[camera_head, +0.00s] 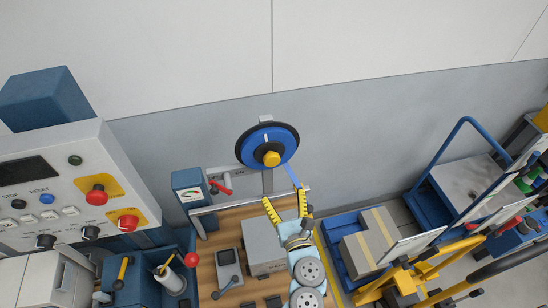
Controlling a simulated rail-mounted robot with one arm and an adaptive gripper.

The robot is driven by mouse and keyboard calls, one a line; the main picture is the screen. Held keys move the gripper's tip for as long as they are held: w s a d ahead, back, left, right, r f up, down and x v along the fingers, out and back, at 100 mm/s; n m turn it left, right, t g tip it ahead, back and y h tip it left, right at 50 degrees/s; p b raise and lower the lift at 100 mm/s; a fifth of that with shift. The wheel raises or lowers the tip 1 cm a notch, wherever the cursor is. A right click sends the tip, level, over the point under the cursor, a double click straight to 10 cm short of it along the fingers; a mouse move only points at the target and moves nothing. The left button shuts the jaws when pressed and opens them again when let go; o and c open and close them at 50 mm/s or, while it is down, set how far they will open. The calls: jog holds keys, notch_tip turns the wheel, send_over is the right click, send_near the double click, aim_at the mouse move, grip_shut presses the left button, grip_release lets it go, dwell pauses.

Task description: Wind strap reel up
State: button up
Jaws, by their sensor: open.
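The strap reel (255,150) is a blue disc with a black rim on a post at the back of the wooden bench. A yellow knob (271,158) sticks out from its face, and a white mark shows above the knob. A blue strap (291,174) runs from the reel down to the right, ending in view near my right fingertip. My gripper (286,200), with yellow fingers, is open and sits below and slightly right of the knob, apart from it. I cannot tell whether the right finger touches the strap.
A grey box (263,243) stands on the bench beside my gripper. A gauge box (187,188) and a red lever (221,188) are left of the reel. A control panel (60,185) fills the left. Cartons (368,243) and a blue cart (420,205) stand at right.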

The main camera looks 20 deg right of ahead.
aim_at(273, 163)
jog(key=shift+w+d+p, duration=0.3)
jog(key=shift+w+d, duration=0.1)
jog(key=shift+w, duration=1.9)
jog(key=shift+w+d+p, duration=0.3)
jog(key=shift+w+d, duration=0.05)
jog(key=shift+w, duration=2)
jog(key=shift+w+d+p, duration=0.3)
jog(key=shift+w+d, duration=0.1)
jog(key=shift+w, duration=1.9)
